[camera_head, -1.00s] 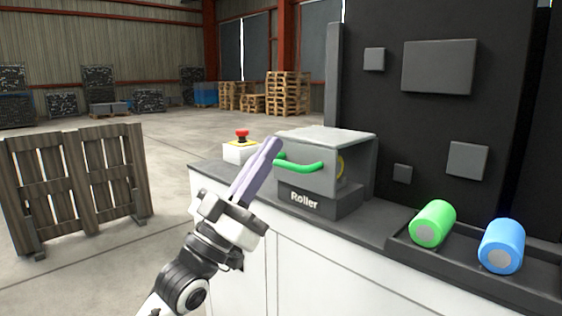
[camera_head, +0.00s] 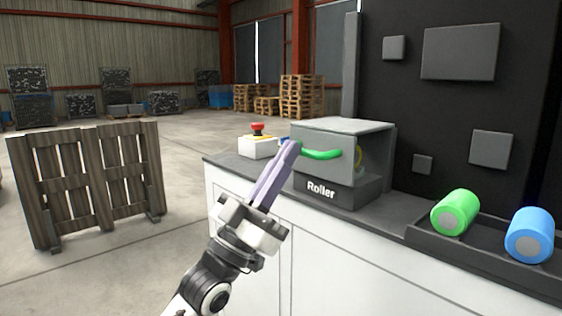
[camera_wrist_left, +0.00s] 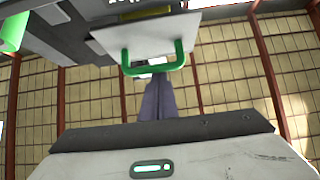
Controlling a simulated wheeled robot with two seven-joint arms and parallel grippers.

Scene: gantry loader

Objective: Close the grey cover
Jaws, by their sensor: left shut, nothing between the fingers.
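The grey cover (camera_head: 322,176) is the front panel of a grey box labelled "Roller". It carries a green handle (camera_head: 322,154). To the right of this panel the box's side is open, with a yellow part showing inside. My left gripper (camera_head: 292,146) is shut and empty, its fingertips at the left end of the handle and partly hiding it. In the left wrist view the cover (camera_wrist_left: 118,38) and its U-shaped green handle (camera_wrist_left: 180,56) are just beyond the fingertips (camera_wrist_left: 157,80). I cannot tell whether they touch. My right gripper is not in view.
A red emergency button on a white box (camera_head: 257,146) stands just left of the Roller box. A green roller (camera_head: 456,211) and a blue roller (camera_head: 530,233) lie in a dark tray (camera_head: 430,236) at right. A dark panel rises behind. A wooden pallet (camera_head: 88,185) stands at left.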

